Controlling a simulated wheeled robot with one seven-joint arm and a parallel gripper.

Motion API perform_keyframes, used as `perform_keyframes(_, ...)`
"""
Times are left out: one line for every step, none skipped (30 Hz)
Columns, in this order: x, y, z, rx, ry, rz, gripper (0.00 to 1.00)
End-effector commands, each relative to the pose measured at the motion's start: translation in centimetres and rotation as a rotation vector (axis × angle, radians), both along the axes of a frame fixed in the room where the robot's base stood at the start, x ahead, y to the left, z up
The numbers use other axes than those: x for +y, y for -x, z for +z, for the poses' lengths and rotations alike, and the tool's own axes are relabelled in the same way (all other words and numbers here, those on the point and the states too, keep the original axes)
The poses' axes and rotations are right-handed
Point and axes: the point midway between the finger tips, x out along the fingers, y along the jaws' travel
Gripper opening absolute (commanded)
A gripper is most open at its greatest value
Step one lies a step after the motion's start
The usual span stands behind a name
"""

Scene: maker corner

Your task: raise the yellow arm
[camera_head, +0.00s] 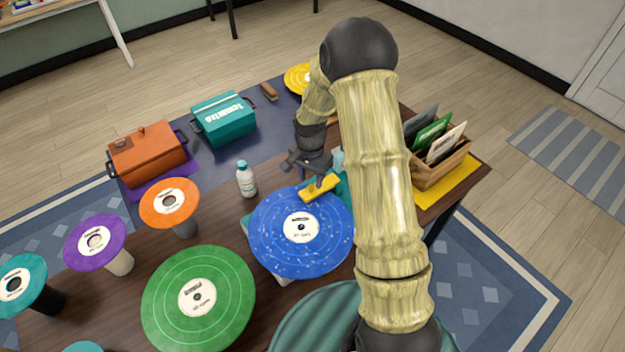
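The yellow arm (320,188) is a short bar at the upper right of the blue record (277,243), lying over the record's edge. Whether it touches the record cannot be told. The blue record has a white label and lies on a turntable that is mostly hidden beneath it; a bit of teal shows at its edges. My gripper (311,174) is dark grey and points down right at the yellow arm's upper edge. Its fingertips are small and partly hidden, so I cannot tell whether they are open or shut, or touch the yellow arm.
A green record (198,299) lies in front left, with orange (170,203) and purple (95,241) discs on stands. A white bottle (246,182) stands just left of my gripper. A wooden crate of sleeves (440,165) stands right, behind my arm. Orange (147,157) and teal (224,119) boxes stand at the back.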

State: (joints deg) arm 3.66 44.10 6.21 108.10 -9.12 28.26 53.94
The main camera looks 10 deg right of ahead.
Motion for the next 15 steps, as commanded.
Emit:
perform_keyframes(0.0, 0.1, -0.7, 0.004, 0.000, -0.001, 0.39)
perform_keyframes(0.0, 0.0, -1.1, 0.004, 0.001, -0.001, 0.39)
perform_keyframes(0.0, 0.0, -1.6, 0.003, 0.000, -0.001, 0.39)
perform_keyframes(0.0, 0.0, -1.9, 0.003, 0.000, -0.001, 0.39)
perform_keyframes(0.0, 0.0, -2.1, 0.003, 0.000, 0.000, 0.39)
perform_keyframes(0.0, 0.0, -2.3, 0.001, 0.000, 0.000, 0.39)
perform_keyframes(0.0, 0.0, -2.5, 0.001, 0.001, 0.000, 0.39)
perform_keyframes(0.0, 0.0, -2.6, 0.000, 0.000, 0.001, 0.39)
perform_keyframes(0.0, 0.0, -2.7, -0.001, 0.001, 0.001, 0.39)
perform_keyframes(0.0, 0.0, -2.7, -0.001, 0.001, 0.001, 0.39)
perform_keyframes(0.0, 0.0, -2.7, -0.001, 0.001, 0.001, 0.39)
perform_keyframes(0.0, 0.0, -2.7, -0.001, 0.001, 0.001, 0.39)
perform_keyframes(0.0, 0.0, -2.7, -0.001, 0.001, 0.001, 0.39)
perform_keyframes(0.0, 0.0, -2.7, -0.001, 0.001, 0.001, 0.39)
perform_keyframes(0.1, 0.0, -2.7, -0.001, 0.001, 0.001, 0.39)
